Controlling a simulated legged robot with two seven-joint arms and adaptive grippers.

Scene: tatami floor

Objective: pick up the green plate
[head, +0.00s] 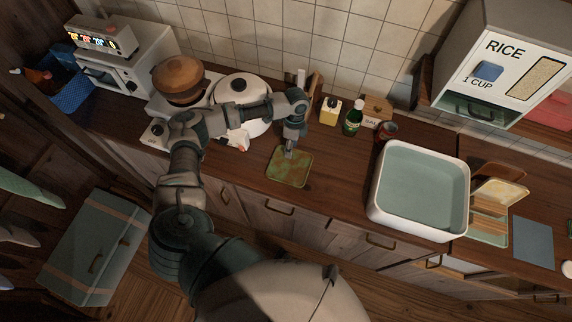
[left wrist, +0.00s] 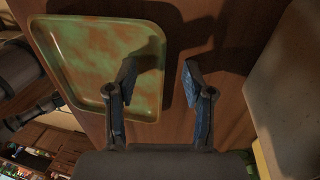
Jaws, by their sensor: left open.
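The green plate (head: 290,170) is a square with rounded corners and reddish-brown blotches. It lies flat on the wooden counter near its front edge. In the left wrist view the plate (left wrist: 90,50) fills the upper left. My left gripper (head: 289,152) is over the plate's back edge in the head view. In the left wrist view my left gripper (left wrist: 158,80) is open and empty. One finger overlaps the plate's right part and the other is over bare wood to the right of its rim. I cannot tell the exact height. My right gripper is not in view.
A white basin (head: 375,195) stands to the right of the plate. A green bottle (head: 353,118), a yellow dispenser (head: 330,111) and a small jar (head: 387,130) stand behind it. A white rice cooker (head: 258,128) is to the left. Bare counter (head: 338,165) lies between plate and basin.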

